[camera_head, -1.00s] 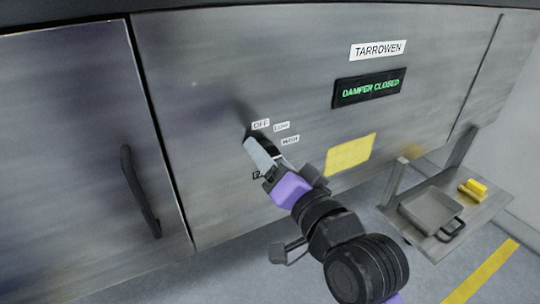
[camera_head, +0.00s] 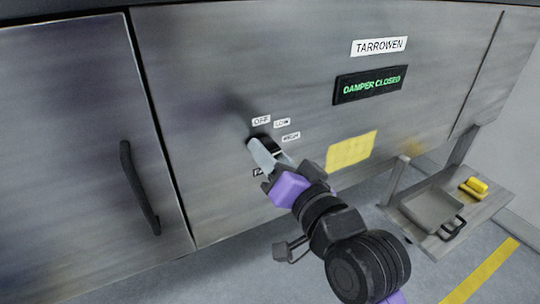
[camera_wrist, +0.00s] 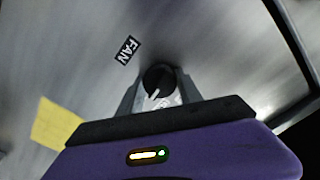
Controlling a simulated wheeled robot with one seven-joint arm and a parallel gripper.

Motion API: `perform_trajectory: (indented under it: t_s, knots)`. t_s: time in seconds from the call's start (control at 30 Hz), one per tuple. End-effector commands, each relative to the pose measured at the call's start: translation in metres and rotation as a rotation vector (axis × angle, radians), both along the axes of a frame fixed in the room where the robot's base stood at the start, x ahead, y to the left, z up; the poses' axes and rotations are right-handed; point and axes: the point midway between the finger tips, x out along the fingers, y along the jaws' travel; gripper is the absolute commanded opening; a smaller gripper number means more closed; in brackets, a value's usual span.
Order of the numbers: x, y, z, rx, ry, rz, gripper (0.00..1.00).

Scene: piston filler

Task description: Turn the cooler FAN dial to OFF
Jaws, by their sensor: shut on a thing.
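The FAN dial (camera_wrist: 158,76) is a round black knob with a white pointer line, in the wrist view. The FAN label (camera_wrist: 127,50) is up and left of the dial there. In the head view the OFF label (camera_head: 261,120), LOW label (camera_head: 282,123) and HIGH label (camera_head: 291,137) show above and right of my fingers, which mostly hide the dial.
The dial is on a grey metal panel (camera_head: 220,60). A display (camera_head: 369,86) reads DAMPER CLOSED, under a TARROWEN plate (camera_head: 379,46). A yellow sheet (camera_head: 352,149) is right of my gripper. A door handle (camera_head: 139,188) is at left.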

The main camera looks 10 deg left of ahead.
Motion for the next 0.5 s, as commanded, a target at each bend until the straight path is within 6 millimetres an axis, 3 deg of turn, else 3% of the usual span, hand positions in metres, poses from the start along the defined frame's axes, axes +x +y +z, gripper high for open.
perform_trajectory:
  t_s: [0.5]
  knots:
    - [0.0005,-0.0008,-0.0019,-0.391,-0.266,-0.002,0.02]
